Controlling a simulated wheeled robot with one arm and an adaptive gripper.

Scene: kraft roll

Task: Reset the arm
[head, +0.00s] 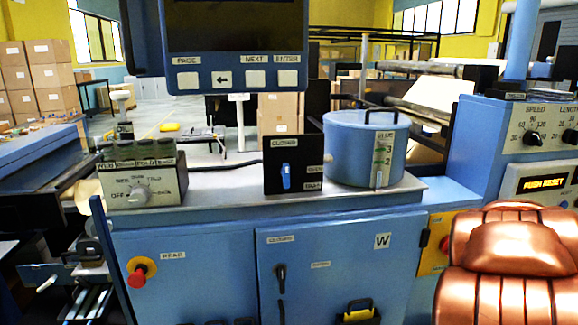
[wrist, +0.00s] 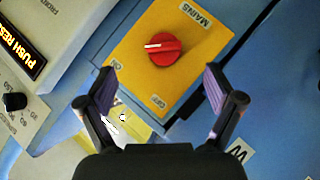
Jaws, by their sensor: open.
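My gripper (wrist: 160,72) is open and empty in the wrist view, its two fingers wide apart. Beyond them is a red rotary knob (wrist: 164,49) on a yellow plate (wrist: 133,70) marked MAINS, ON and OFF. The knob's white mark points left in that view. I cannot tell how far the fingers are from the plate. My copper-coloured arm (head: 510,262) fills the lower right of the head view and covers part of the yellow plate (head: 434,246); my fingers do not show there. A lit display (head: 545,183) reads PUSH RESET; it also shows in the wrist view (wrist: 20,50).
A blue glue pot (head: 352,150), a black switch panel (head: 285,170) and a dial box (head: 140,188) stand on the blue cabinet's top. A red stop button (head: 138,277) is on its front. A control panel (head: 495,110) with SPEED and LENGTH dials rises at the right.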

